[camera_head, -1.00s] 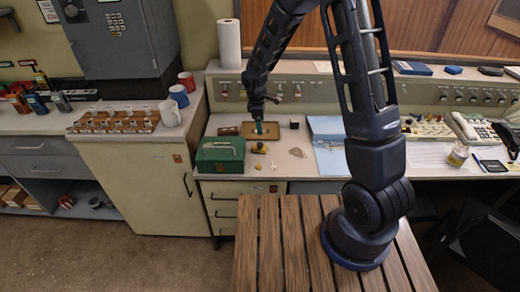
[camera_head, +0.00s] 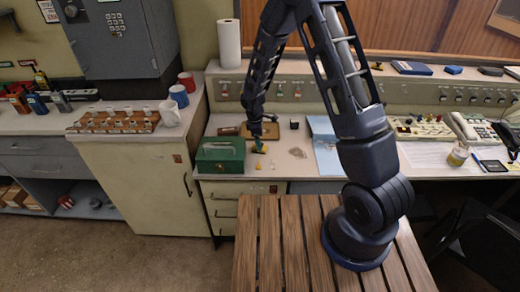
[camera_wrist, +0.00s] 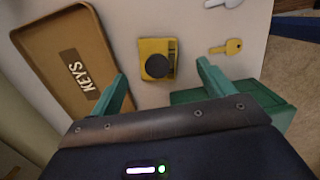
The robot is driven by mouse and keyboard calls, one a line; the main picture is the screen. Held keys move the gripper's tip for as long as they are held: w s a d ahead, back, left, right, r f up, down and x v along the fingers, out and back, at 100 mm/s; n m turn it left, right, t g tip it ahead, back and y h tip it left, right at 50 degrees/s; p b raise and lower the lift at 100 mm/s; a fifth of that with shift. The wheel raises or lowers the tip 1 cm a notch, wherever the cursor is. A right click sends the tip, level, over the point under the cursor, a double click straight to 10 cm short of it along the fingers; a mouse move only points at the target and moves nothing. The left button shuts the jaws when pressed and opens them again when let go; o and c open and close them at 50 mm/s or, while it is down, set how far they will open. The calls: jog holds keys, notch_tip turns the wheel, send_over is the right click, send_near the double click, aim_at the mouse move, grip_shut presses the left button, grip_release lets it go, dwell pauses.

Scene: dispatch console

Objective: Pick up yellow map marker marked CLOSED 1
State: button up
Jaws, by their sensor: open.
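A yellow block with a round dark knob (camera_wrist: 158,60), which looks like the map marker, lies on the desk in the wrist view. No lettering on it can be read. My gripper (camera_wrist: 162,73) is open, its teal fingers on either side of the near part of the block, with nothing held. Whether the fingers are down at its height I cannot tell. In the head view my gripper (camera_head: 258,142) is above the desk just right of the green box, and the yellow piece (camera_head: 261,149) shows small and partly hidden beneath it.
A tan tray labelled KEYS (camera_wrist: 62,48) lies left in the wrist view. The green box (camera_head: 220,156) stands close by and shows behind the right finger. A yellow key (camera_wrist: 226,46) and a pale key (camera_wrist: 222,3) lie on the right. A blue folder (camera_head: 328,160) lies further right.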

jog(key=shift+w+d+f, duration=0.1)
jog(key=shift+d+f, duration=0.05)
jog(key=shift+f, duration=0.85)
jog(key=shift+w+d+f, duration=0.1)
jog(key=shift+f, duration=0.85)
jog(key=c, duration=1.1)
jog(key=shift+r, duration=0.15)
